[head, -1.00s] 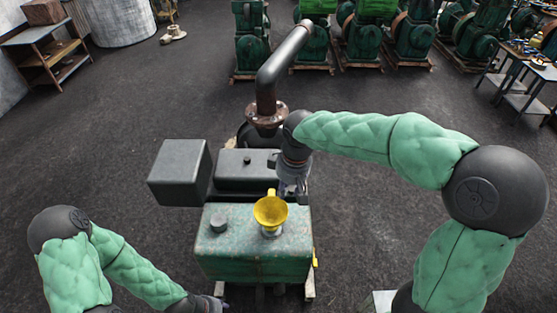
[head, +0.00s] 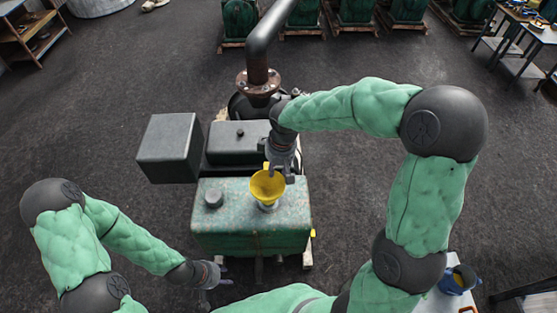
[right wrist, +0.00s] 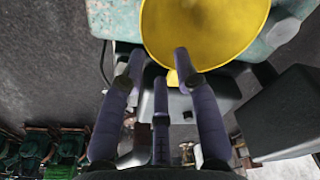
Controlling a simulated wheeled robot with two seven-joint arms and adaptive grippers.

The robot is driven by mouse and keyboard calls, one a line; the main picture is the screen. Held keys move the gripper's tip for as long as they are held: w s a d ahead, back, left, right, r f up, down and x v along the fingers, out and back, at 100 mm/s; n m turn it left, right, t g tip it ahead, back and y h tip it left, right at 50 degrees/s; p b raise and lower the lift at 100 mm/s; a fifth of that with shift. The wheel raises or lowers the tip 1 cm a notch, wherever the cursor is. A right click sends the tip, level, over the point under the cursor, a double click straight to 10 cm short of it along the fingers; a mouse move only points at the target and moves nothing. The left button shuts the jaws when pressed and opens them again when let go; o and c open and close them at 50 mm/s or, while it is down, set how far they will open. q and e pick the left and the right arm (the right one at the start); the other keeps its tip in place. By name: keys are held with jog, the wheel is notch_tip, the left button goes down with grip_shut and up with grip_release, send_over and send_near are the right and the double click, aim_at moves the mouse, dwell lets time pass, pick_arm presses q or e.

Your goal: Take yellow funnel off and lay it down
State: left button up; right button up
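The yellow funnel (head: 267,186) stands upright in the filler neck on top of the green pump-set tank (head: 225,235). In the right wrist view the funnel (right wrist: 205,30) fills the top, its wide bowl just ahead of my fingers. My right gripper (head: 280,172) is open at the funnel's far side, close to its rim. Its fingers (right wrist: 160,75) are spread and hold nothing; I cannot tell whether one touches the funnel. My left gripper (head: 223,272) is low at the tank's front left corner, apart from the funnel, and looks open and empty.
A black box (head: 168,148) and a rusty flanged pipe (head: 258,80) stand behind. A pale table (head: 437,300) with a blue item (head: 452,284) is at the lower right. Open floor lies on both sides.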

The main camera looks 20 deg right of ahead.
jog(key=shift+w+f, duration=0.15)
jog(key=shift+f, duration=0.5)
grip_shut()
